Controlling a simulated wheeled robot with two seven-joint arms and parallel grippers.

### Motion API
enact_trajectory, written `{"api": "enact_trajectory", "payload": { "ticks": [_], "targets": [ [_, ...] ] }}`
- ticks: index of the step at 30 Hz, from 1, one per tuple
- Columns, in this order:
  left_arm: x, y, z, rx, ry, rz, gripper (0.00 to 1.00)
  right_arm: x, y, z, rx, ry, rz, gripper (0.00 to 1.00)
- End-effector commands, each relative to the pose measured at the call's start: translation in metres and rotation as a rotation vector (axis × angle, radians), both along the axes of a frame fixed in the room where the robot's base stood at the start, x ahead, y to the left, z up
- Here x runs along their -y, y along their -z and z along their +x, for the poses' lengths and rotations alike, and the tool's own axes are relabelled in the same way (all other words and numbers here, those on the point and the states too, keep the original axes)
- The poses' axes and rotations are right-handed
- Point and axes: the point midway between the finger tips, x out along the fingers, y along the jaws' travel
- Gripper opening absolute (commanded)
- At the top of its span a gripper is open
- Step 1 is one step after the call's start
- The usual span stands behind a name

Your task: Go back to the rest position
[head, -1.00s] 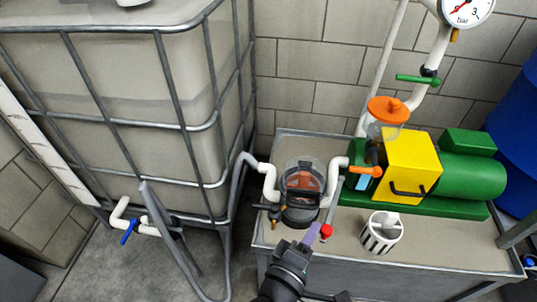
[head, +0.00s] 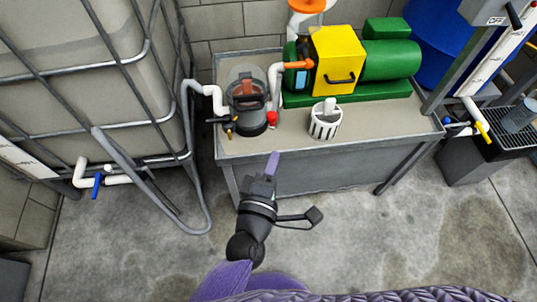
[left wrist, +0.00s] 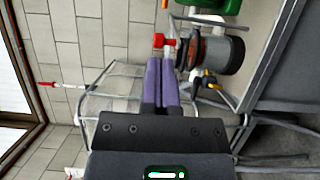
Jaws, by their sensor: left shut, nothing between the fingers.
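My left gripper (head: 272,165) is shut and empty, its purple fingers held together in front of the bench's front edge in the head view. In the left wrist view its fingers (left wrist: 161,85) also show closed with nothing between them. The filter housing (head: 247,95) with a clear top and dark base stands on the bench, beyond the fingertips and apart from them. It also shows in the left wrist view (left wrist: 222,52). My right gripper is not seen in either view.
The bench (head: 380,128) carries a green pump (head: 390,60) with a yellow guard (head: 338,52) and a white slotted basket (head: 325,122). A caged tank (head: 90,70) stands at left, a blue drum (head: 440,35) at back right. The concrete floor before the bench is clear.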

Motion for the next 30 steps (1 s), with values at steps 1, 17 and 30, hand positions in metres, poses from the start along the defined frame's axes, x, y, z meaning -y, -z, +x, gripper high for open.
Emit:
{"api": "enact_trajectory", "payload": {
  "ticks": [1, 17, 30],
  "targets": [
    [0.0, 0.0, 0.0, 0.001, -0.001, 0.0, 0.0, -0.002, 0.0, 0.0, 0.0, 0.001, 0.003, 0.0],
    [0.002, 0.001, -0.008, -0.015, 0.098, 0.145, 0.0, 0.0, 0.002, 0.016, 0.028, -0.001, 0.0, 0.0],
    [-0.091, 0.047, -0.109, -0.366, 0.7, 1.216, 0.0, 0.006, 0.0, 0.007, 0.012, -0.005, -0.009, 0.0]
  ]
}}
